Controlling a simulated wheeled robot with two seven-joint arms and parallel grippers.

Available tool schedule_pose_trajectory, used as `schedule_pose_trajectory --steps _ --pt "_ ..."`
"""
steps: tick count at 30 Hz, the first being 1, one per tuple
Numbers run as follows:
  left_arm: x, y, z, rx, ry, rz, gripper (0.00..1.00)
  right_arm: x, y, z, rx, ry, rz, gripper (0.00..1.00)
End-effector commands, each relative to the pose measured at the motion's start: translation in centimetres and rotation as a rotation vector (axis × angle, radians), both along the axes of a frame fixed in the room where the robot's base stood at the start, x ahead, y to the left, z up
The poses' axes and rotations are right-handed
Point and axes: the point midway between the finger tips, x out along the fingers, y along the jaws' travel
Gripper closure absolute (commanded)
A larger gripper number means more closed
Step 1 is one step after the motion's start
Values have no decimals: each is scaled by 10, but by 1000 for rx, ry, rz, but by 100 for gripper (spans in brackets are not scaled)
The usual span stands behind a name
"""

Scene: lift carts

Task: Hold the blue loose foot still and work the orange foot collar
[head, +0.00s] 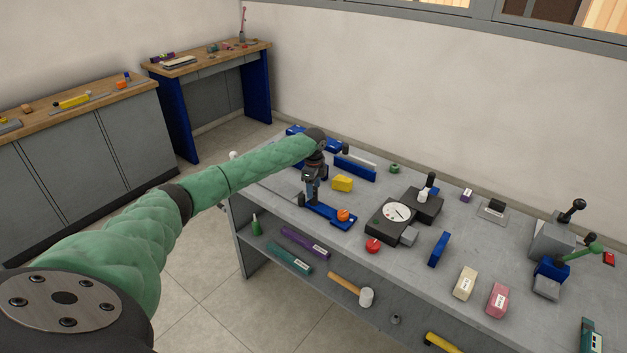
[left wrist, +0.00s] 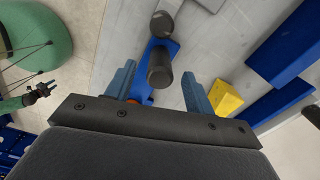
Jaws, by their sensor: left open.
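The blue loose foot (head: 325,211) lies flat on the grey bench, with the orange foot collar (head: 343,215) at its right end. My left gripper (head: 311,194) points down over the foot's left end, open. In the left wrist view, its two blue-grey fingers (left wrist: 160,78) stand apart on either side of a dark upright cylinder. The blue foot (left wrist: 154,47) shows behind that cylinder, and a sliver of the orange collar (left wrist: 140,101) shows beside the left finger. I cannot tell whether a finger touches anything.
A yellow block (head: 342,183) and a long blue block (head: 355,168) stand close behind the foot. A dial box (head: 391,221) and a red knob (head: 373,245) are to the right. A lower shelf (head: 310,290) holds tubes and a mallet.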

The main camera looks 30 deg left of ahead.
Motion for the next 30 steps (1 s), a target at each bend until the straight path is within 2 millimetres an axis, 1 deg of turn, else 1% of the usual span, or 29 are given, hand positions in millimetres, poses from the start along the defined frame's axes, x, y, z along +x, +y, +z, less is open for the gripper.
schedule_pose_trajectory --steps 6,10,15,23,24,26,30 --pt "0 0 -28 0 2 2 46 -21 -8 -10 -4 3 3 64" --pt "0 0 -41 0 1 1 46 -32 -10 -14 -6 12 3 64" --pt "0 -1 -48 -1 -1 1 46 -37 -12 -16 -7 14 3 64" --pt "0 0 -50 0 -1 1 46 -38 -12 -17 -7 15 3 64" --pt "0 0 -50 0 -1 1 54 -38 -12 -17 -7 15 3 64" --pt "0 0 -50 0 -1 1 66 -38 -12 -17 -7 15 3 64" --pt "0 0 -49 0 -1 2 94 -38 -13 -17 -8 15 3 64"
